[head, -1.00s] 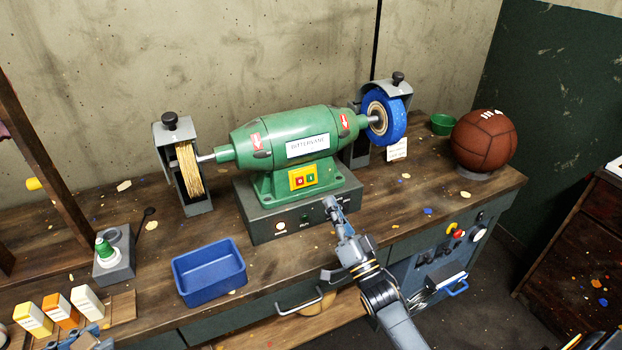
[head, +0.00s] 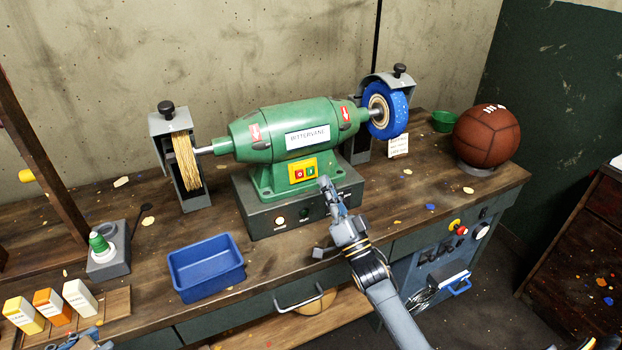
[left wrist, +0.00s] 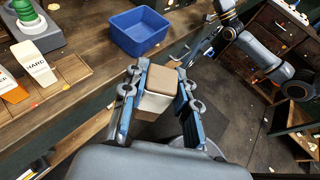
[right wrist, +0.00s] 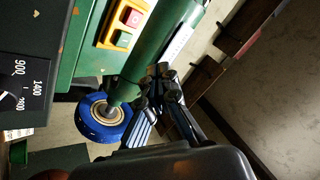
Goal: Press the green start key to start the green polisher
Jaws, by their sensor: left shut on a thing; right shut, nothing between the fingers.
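The green polisher (head: 290,130) stands on its dark base on the bench. Its yellow switch plate (head: 303,170) carries a red key and the green start key (head: 311,173). The right wrist view also shows the green key (right wrist: 123,39), uncovered. My right gripper (head: 325,183) is shut and empty, its tips just right of and slightly below the plate. In the right wrist view its fingers (right wrist: 162,75) lie in front of the green housing; whether they touch it I cannot tell. My left gripper (left wrist: 160,80) is shut on a brown-topped pale block (left wrist: 155,90).
A blue buffing wheel (head: 388,108) is at the polisher's right end, a yellowish wheel (head: 186,160) at its left. A blue bin (head: 206,268), a grey holder (head: 108,262) and several labelled bars stand left. A brown ball (head: 487,135) rests at the right end.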

